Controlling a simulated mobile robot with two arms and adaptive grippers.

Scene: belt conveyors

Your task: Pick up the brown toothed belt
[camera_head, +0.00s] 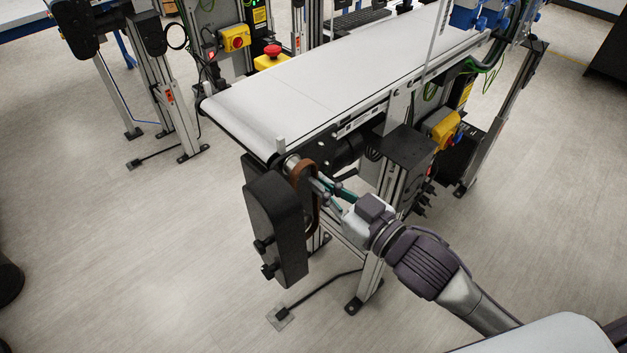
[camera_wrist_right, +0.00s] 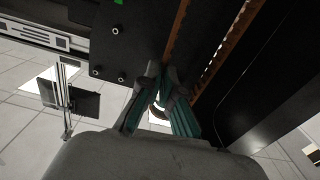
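The brown toothed belt (camera_head: 299,182) is a long upright loop hanging at the near end of the conveyor, around the light roller end and partly behind the black housing. In the right wrist view two of its strands run down from the top, the left one (camera_wrist_right: 177,32) ending from sight at my fingertips. My right gripper (camera_head: 327,183) reaches in from the right to the belt's right side. Its teal fingers (camera_wrist_right: 161,80) lean together with their tips close at that strand. Whether they are clamped on it is hidden. My left gripper is not in view.
The black housing (camera_head: 277,228) stands directly left of the belt. The white conveyor (camera_head: 300,90) extends above and behind, on metal legs. A black box (camera_head: 408,148) is mounted behind my right gripper. A red stop button (camera_head: 272,51) sits beyond the conveyor.

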